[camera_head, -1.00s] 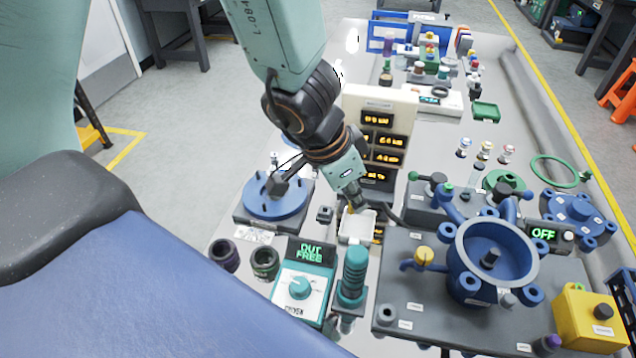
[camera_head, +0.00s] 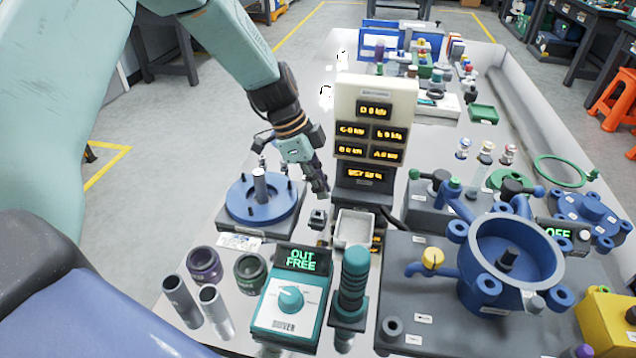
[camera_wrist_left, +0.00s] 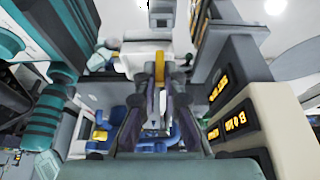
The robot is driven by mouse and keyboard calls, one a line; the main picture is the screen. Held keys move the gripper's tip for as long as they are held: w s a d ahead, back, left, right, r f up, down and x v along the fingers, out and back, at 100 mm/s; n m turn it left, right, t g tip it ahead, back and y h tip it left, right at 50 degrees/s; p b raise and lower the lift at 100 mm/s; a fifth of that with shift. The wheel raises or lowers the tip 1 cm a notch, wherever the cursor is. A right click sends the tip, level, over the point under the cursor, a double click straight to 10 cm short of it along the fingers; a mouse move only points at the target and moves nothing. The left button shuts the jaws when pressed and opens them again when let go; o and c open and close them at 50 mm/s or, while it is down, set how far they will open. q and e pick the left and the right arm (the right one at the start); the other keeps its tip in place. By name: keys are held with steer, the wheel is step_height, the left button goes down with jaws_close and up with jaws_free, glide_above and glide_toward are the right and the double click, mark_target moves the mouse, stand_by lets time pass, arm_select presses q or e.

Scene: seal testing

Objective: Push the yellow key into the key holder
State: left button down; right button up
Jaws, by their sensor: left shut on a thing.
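My left gripper (camera_head: 319,190) points down in the head view, beside the display tower and just above a small dark block (camera_head: 317,219). In the left wrist view the gripper (camera_wrist_left: 160,88) is shut on a narrow yellow piece (camera_wrist_left: 160,68), which looks like the yellow key. The key cannot be made out in the head view. The small dark block may be the key holder, but I cannot tell for sure. A pale shallow tray (camera_head: 353,229) stands to the right of the block and looks empty. My right gripper is not in view.
The display tower (camera_head: 374,100) stands close to the right of the gripper. A blue round fixture (camera_head: 262,212) is on the left. A teal control box (camera_head: 290,300) and a teal handle (camera_head: 353,275) stand in front. A large blue flanged housing (camera_head: 505,265) is at right.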

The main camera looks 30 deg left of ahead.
arm_select(q)
steer(key=shift+w+f, duration=0.1)
steer(key=shift+f, duration=0.05)
steer(key=shift+a+f+b, duration=0.25)
steer(key=shift+f+b, duration=0.4)
steer(key=shift+f, duration=0.3)
steer(key=shift+b+x, duration=0.7)
steer(key=shift+x, duration=0.35)
steer(key=shift+a, duration=0.25)
steer(key=shift+a, duration=0.1)
steer(key=shift+f, duration=0.2)
steer(key=shift+f+b, duration=0.45)
steer(key=shift+b, duration=0.3)
